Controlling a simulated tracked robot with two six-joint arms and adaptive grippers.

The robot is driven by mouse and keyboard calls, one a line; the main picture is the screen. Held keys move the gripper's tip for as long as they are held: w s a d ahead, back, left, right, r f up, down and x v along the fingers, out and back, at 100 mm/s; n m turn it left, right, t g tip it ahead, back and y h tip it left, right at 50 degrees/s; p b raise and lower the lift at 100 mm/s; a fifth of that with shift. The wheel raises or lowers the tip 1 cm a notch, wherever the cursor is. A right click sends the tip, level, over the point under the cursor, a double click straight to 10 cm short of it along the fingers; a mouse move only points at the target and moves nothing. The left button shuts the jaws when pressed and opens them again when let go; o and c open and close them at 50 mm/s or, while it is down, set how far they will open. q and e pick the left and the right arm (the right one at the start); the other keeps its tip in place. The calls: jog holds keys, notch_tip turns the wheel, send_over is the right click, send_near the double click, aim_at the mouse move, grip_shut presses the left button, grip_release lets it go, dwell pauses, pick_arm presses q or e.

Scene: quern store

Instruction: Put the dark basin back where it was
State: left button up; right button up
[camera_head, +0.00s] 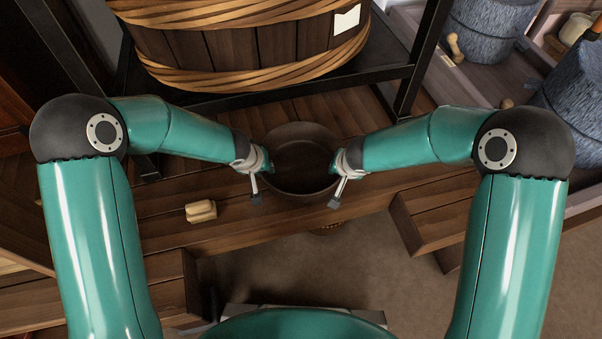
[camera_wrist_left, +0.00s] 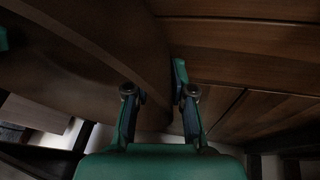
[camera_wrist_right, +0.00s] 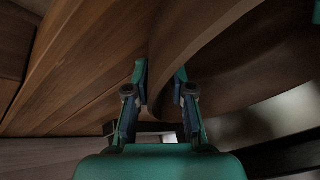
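The dark basin (camera_head: 300,183), round and brown, is upright over the plank surface between my two grippers. My left gripper (camera_head: 256,186) is at its left rim; in the left wrist view the basin's wall (camera_wrist_left: 110,45) passes between the narrowly spaced fingers (camera_wrist_left: 162,85). My right gripper (camera_head: 340,188) is at its right rim; in the right wrist view the wall (camera_wrist_right: 205,35) runs between the fingers (camera_wrist_right: 160,78) in the same way. Both look shut on the wall, with some of the contact hidden. I cannot tell whether the basin rests on the planks or is just above them.
A small pale wooden block (camera_head: 201,211) lies on the planks left of the basin. A large banded tub (camera_head: 240,45) stands on a dark metal frame (camera_head: 408,85) behind. Grey stone-like vessels (camera_head: 487,30) stand back right. A wooden step (camera_head: 430,215) is at right.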

pick_arm(q)
jog(key=shift+o, duration=0.2)
jog(key=shift+a, duration=0.15)
pick_arm(e)
jog(key=shift+o, duration=0.2)
jog(key=shift+d, duration=0.1)
pick_arm(q)
jog(key=shift+r, duration=0.1)
jog(key=shift+r, duration=0.15)
pick_arm(e)
jog(key=shift+d, duration=0.1)
jog(key=shift+s+r, duration=0.15)
jog(key=shift+r, duration=0.15)
pick_arm(q)
jog(key=v, duration=1.1)
jog(key=shift+s, duration=0.2)
pick_arm(e)
jog(key=v, duration=1.1)
pick_arm(q)
jog(key=shift+a+r, duration=0.1)
jog(key=shift+r, duration=0.05)
pick_arm(e)
jog(key=shift+s, duration=0.1)
